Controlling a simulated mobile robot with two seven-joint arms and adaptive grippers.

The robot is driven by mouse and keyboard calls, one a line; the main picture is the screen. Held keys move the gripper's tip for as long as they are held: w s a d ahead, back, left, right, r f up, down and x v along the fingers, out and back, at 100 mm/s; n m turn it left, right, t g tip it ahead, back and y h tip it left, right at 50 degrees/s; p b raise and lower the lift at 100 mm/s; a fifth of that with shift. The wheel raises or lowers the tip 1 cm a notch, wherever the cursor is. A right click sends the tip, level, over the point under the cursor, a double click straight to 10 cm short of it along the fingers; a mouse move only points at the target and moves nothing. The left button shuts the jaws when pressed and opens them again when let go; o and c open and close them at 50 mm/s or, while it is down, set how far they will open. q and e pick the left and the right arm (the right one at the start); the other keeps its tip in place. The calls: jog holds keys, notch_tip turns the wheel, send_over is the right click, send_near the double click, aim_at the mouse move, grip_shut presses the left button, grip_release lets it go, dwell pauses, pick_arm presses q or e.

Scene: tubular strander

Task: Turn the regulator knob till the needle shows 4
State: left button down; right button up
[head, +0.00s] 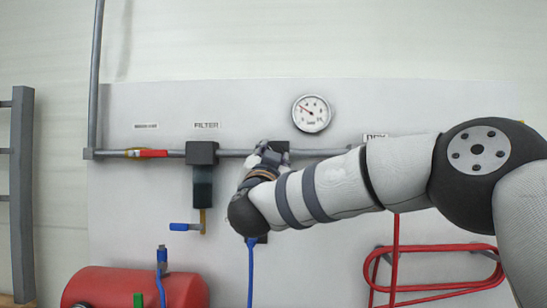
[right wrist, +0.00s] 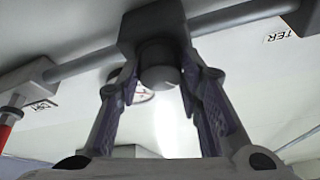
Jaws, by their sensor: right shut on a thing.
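The regulator is a dark block on the pipe, mostly behind my right gripper (head: 264,158) in the head view. In the right wrist view its body (right wrist: 150,22) is at the top, with the round dark knob (right wrist: 160,76) under it. My right gripper (right wrist: 161,88) has its two fingers on either side of the knob and is shut on it. The round white gauge (head: 311,114) is above the pipe, right of the regulator. Its red needle points to the upper left; the numbers are too small to read surely. My left gripper is not in view.
A filter (head: 202,170) with a blue-handled drain hangs left of the regulator. A red-handled valve (head: 147,153) is further left on the pipe (head: 320,152). A blue hose (head: 250,275) hangs below; a red tank (head: 130,288) and red hose coil (head: 440,273) are low down.

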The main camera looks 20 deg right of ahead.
jog(key=m+g+h, duration=0.1)
jog(key=m, duration=0.2)
jog(key=m+g+h, duration=0.1)
jog(key=m, duration=0.2)
jog(key=shift+a+m, duration=0.15)
jog(key=shift+m, duration=0.15)
jog(key=shift+m+g+h, duration=0.3)
jog(key=o, duration=1.2)
jog(key=shift+c, duration=0.2)
jog(key=v, duration=1.2)
jog(key=shift+r, duration=0.1)
dwell(1.2)
